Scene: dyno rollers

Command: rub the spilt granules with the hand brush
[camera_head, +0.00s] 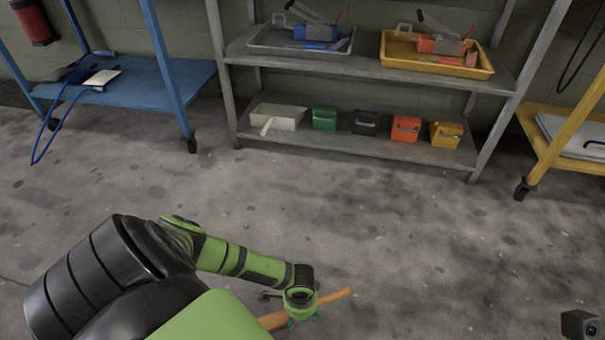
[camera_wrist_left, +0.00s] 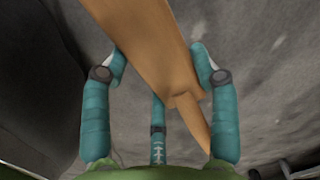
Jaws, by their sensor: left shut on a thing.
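A long orange-brown wooden piece, which looks like the hand brush (camera_head: 337,297), shows at the bottom of the head view. My left gripper (camera_head: 301,308) is shut on it and holds it crosswise. In the left wrist view the wooden piece (camera_wrist_left: 140,35) passes between the teal fingers of my left gripper (camera_wrist_left: 160,75) and narrows toward the lower right. No bristles can be made out. I cannot pick out spilt granules on the stained grey floor. My right gripper is not in view.
A grey shelf unit (camera_head: 372,66) stands at the back, with trays of tools above and several coloured boxes below. A blue cart (camera_head: 150,85) stands left and a yellow cart (camera_head: 548,140) right. The grey floor (camera_head: 330,215) between is clear.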

